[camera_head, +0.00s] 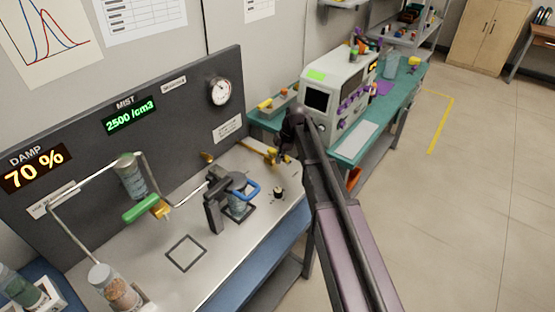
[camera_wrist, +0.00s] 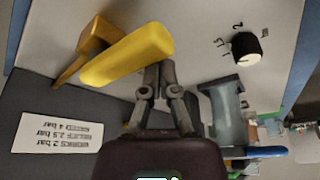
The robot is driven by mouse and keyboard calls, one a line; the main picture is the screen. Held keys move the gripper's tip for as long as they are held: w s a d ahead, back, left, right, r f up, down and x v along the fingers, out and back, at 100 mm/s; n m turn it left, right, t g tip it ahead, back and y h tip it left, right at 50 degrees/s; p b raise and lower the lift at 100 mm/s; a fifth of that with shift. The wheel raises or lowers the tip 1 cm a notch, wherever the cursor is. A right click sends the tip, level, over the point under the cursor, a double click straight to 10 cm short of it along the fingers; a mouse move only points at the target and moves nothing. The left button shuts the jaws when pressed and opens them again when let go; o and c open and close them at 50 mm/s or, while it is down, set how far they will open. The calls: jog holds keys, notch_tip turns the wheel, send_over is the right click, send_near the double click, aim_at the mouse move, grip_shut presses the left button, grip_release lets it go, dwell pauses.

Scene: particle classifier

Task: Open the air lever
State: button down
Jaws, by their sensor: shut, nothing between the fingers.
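The yellow air lever (camera_wrist: 128,56) fills the upper left of the wrist view, a thick rounded handle on a brass-coloured body (camera_wrist: 92,40). In the head view its yellow part (camera_head: 262,154) shows at the right end of the metal bench, partly hidden by my arm. My gripper (camera_wrist: 160,70) is shut and empty. Its fingertips are right at the handle's right end in the wrist view; I cannot tell whether they touch it. In the head view my gripper (camera_head: 287,150) is beside the lever, dark and hard to make out.
A black knob (camera_wrist: 247,48) and a clear cylinder (camera_wrist: 226,112) stand near my gripper. The blue handle (camera_head: 246,190), green handle (camera_head: 141,208) and gauge (camera_head: 220,92) are left of my arm. The dark back panel (camera_head: 190,120) bounds the bench. Open floor lies right.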

jog(key=shift+w+d, duration=0.3)
jog(key=shift+d, duration=0.05)
dwell(0.4)
jog(key=shift+s, duration=0.15)
jog(key=shift+s+a, duration=0.35)
jog(key=shift+s, duration=0.05)
jog(key=shift+s+a+r, duration=0.2)
jog(key=shift+s+a, duration=0.8)
jog(key=shift+s, duration=0.25)
jog(key=shift+w+d+r+p, duration=0.1)
jog(key=shift+w+r+p, duration=0.1)
jog(key=shift+r+p, duration=0.5)
jog(key=shift+w+d+r+p, duration=0.15)
jog(key=shift+w+r+p, duration=0.25)
jog(key=shift+p, duration=0.35)
jog(key=w+p+v, duration=0.1)
jog(key=p+v, duration=0.5)
jog(key=v, duration=0.1)
jog(key=shift+a+p, duration=0.3)
jog(key=shift+a, duration=0.1)
